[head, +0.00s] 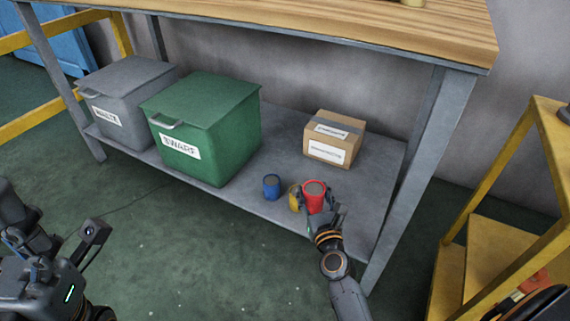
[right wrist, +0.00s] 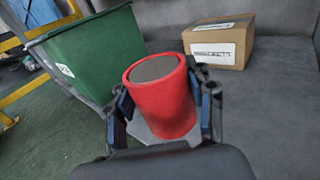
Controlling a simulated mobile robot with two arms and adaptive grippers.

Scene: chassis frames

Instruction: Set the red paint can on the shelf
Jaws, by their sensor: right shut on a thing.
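The red paint can (head: 314,194) has a grey top and is between the fingers of my right gripper (head: 322,207). The right wrist view shows the red can (right wrist: 165,103), slightly tilted in that picture, with a finger on each side. The can is at the front part of the grey lower shelf (head: 285,130) under the workbench. I cannot tell whether its bottom touches the shelf. My left gripper (head: 85,262) is at the lower left, away from the shelf, and its fingers do not show clearly.
A blue can (head: 271,187) and a partly hidden yellow can (head: 295,199) stand left of the red can. A cardboard box (head: 334,138) is behind it. A green bin (head: 205,125) and grey bin (head: 125,95) fill the shelf's left. A bench leg (head: 415,175) rises at right.

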